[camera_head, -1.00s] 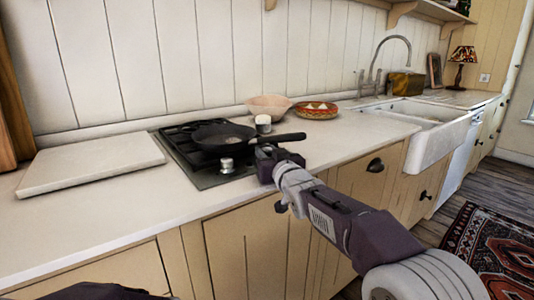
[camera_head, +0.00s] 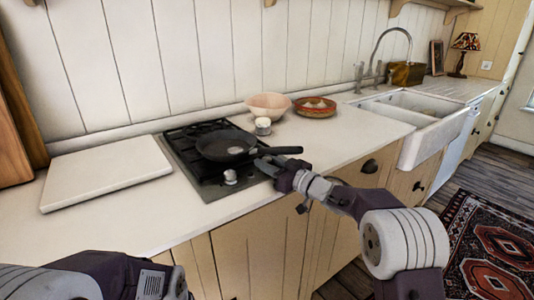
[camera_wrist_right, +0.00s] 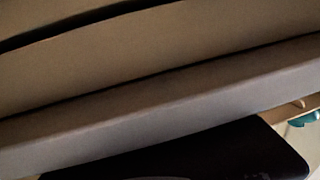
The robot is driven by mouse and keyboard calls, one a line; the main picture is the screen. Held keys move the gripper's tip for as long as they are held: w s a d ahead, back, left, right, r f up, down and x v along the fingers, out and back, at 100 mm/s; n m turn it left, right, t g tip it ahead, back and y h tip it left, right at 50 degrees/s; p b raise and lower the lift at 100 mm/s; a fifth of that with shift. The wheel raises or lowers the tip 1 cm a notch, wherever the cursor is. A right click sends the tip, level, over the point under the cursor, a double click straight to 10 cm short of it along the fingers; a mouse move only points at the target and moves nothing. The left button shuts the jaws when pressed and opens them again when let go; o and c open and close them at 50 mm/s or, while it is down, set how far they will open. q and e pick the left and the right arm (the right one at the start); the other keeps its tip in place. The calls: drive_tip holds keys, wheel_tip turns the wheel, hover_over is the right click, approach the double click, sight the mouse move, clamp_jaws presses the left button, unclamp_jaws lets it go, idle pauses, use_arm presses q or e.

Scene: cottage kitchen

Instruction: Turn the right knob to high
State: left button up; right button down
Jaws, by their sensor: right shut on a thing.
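A black gas hob (camera_head: 185,150) is set into the counter, with a black frying pan (camera_head: 226,146) on it and its handle pointing right. One silver knob (camera_head: 231,177) shows at the hob's front, left of my right gripper. My right gripper (camera_head: 266,166) is at the hob's front right corner, below the pan handle, shut on the right knob, which its fingers hide. The right wrist view is dim and close against pale surfaces, and no knob can be made out there. Part of my left arm shows at the lower left, but its fingers do not.
The pan handle (camera_head: 280,151) sticks out just above my right gripper. A pale board (camera_head: 105,172) lies left of the hob. A pink bowl (camera_head: 268,106), a small white jar (camera_head: 263,126) and a patterned dish (camera_head: 316,108) stand behind. A white sink (camera_head: 420,117) is to the right.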

drive_tip(key=shift+n+g+y+b, duration=0.35)
drive_tip(key=shift+n+g+y, duration=0.05)
drive_tip(key=shift+g, duration=0.1)
drive_tip(key=c, duration=1.1)
unclamp_jaws()
